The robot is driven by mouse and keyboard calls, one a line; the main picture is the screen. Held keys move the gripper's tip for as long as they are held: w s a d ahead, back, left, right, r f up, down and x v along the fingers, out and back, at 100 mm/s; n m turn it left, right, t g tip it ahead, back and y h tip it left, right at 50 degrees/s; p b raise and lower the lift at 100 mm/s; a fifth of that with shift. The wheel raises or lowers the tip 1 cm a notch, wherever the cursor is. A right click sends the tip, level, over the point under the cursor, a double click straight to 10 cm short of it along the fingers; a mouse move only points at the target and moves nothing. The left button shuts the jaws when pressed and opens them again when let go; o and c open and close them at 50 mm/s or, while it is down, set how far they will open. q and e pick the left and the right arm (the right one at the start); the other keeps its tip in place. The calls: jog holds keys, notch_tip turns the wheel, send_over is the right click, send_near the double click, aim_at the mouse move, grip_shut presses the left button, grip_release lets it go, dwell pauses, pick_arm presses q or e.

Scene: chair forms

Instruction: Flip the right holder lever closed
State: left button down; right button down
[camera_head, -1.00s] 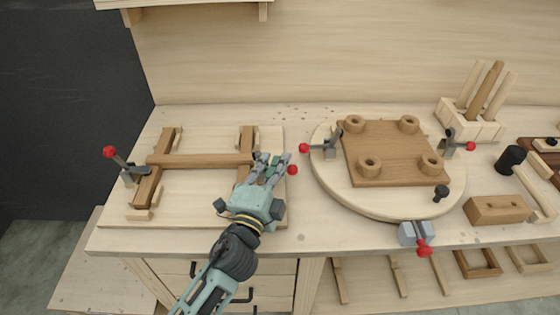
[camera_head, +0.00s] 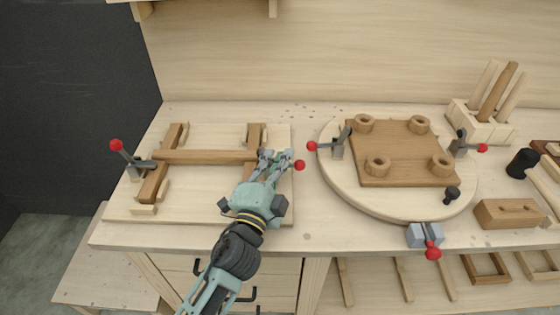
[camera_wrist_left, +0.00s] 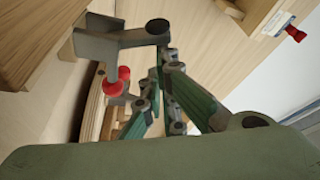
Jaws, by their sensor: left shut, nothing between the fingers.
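The right holder shows mainly as its red lever knob (camera_head: 299,165) at the right edge of the left board; its body is largely hidden behind my left gripper (camera_head: 277,157). The gripper is shut and empty, just left of the knob. I cannot tell whether they touch. In the left wrist view, a grey metal clamp part (camera_wrist_left: 110,42) with a dark round tip lies just beyond my green fingers. Red knobs (camera_wrist_left: 117,82) show beside the fingers; I cannot tell which lever each belongs to. My right gripper is not in view.
A wooden frame (camera_head: 205,157) lies on the left board, with a left holder (camera_head: 138,163) whose red-knobbed lever leans up-left. A round turntable (camera_head: 340,190) carrying a brown panel and clamps stands close on the right. A mallet and tool block (camera_head: 480,122) are farther right.

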pick_arm(q)
jog(key=shift+a+p, duration=0.35)
jog(key=shift+a, duration=1.45)
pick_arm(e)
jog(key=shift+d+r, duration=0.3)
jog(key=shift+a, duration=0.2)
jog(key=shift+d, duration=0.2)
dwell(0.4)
